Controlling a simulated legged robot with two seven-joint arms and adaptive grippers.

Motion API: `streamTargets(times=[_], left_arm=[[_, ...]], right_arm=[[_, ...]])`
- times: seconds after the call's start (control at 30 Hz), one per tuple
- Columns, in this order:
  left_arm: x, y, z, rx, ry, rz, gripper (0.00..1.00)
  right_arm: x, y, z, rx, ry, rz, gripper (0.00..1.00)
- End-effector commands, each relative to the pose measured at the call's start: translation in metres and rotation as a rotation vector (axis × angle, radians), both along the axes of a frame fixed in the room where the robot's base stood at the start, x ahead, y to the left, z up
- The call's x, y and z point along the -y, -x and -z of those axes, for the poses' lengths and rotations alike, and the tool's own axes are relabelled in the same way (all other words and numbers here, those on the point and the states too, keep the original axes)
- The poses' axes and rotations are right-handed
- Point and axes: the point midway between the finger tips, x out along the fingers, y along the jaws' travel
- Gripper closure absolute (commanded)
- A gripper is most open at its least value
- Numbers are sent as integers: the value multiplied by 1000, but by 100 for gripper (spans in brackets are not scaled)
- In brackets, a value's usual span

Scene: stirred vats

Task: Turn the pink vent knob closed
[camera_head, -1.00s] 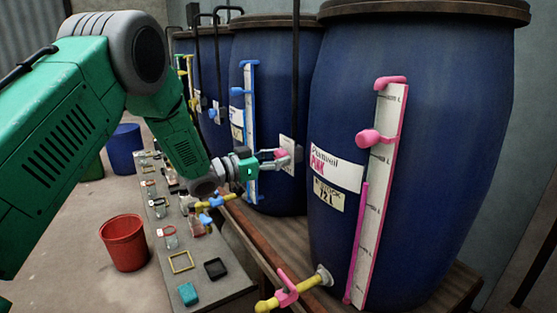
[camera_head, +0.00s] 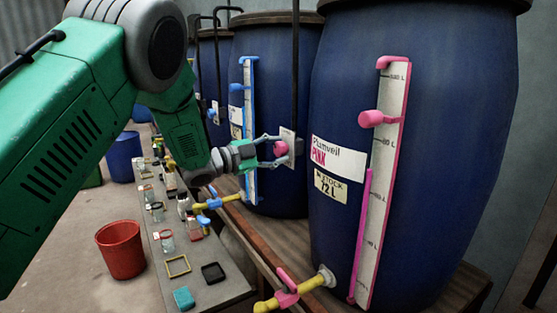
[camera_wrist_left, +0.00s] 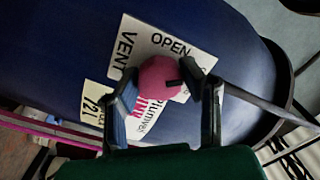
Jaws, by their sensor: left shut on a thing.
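The pink vent knob (camera_head: 281,148) is on a small white card at the front of the big blue vat labelled Plumveil Pink. My left gripper (camera_head: 276,151) is shut on it, coming in from the left. In the left wrist view the round pink knob (camera_wrist_left: 160,78) sits between the two fingers (camera_wrist_left: 162,90), with a short black mark on its right part. The white card (camera_wrist_left: 172,45) behind it reads VENT and OPEN; its other wording is hidden or out of view. My right gripper is not in view.
A pink-framed level gauge (camera_head: 385,175) and a yellow tap with a pink handle (camera_head: 287,287) are on the pink vat (camera_head: 440,140). A dark upright pipe (camera_head: 295,70) runs close by the knob. A low table (camera_head: 215,295) with small items and a red bucket (camera_head: 122,248) stand left.

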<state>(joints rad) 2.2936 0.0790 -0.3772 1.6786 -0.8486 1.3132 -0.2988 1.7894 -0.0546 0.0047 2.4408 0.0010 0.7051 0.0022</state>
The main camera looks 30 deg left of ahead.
Motion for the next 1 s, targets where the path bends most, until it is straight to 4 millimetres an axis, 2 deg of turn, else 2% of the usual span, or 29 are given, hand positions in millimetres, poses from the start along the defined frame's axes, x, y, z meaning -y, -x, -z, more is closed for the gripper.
streamTargets(times=[0.03,0.5,0.7,1.0], left_arm=[[0,1,7,17,-42,0,93],[0,1,8,222,-395,3,93],[1,1,8,277,-493,4,93],[1,1,8,318,-566,5,93]], right_arm=[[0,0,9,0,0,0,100],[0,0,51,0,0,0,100],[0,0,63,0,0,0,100],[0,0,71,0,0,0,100]])
